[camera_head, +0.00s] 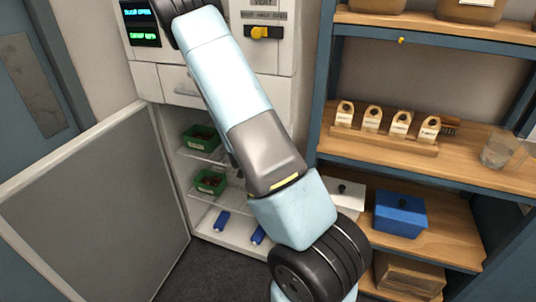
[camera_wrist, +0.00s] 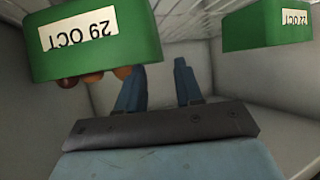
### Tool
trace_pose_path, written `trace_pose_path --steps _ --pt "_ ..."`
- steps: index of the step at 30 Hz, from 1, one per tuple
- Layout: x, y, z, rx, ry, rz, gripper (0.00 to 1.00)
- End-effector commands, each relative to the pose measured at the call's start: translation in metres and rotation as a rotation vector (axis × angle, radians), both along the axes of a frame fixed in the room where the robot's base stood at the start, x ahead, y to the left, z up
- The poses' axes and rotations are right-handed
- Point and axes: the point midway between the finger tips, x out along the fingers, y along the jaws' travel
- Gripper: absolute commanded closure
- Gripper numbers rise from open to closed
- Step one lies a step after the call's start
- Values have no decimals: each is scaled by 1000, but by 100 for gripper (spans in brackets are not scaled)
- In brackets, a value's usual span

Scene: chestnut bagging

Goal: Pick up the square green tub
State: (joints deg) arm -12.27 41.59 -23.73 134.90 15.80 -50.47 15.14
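Two green tubs stand inside the open white cabinet in the head view: one on an upper wire shelf (camera_head: 201,144), one on a lower shelf (camera_head: 210,188). Dark reddish-brown contents show in them. The wrist view appears upside down. A near green tub (camera_wrist: 130,50) labelled 29 OCT fills its upper left, with brown round things at its rim. I cannot tell which is the square one. My gripper (camera_wrist: 158,75) has its fingers apart with nothing between them. The head view does not show it.
The cabinet door (camera_head: 95,215) stands open at left. Blue objects (camera_head: 221,220) lie on the cabinet floor. A wooden shelf unit (camera_head: 465,160) at right holds small bags, a glass (camera_head: 497,152) and a blue box (camera_head: 400,214). My arm hides part of the cabinet.

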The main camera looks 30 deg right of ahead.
Motion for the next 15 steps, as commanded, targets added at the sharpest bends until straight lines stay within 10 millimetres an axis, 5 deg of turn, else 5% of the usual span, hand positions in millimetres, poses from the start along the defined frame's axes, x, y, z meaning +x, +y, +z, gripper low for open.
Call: trace_pose_path --steps 15 --pt "39 -21 -25 -1 1 0 64"
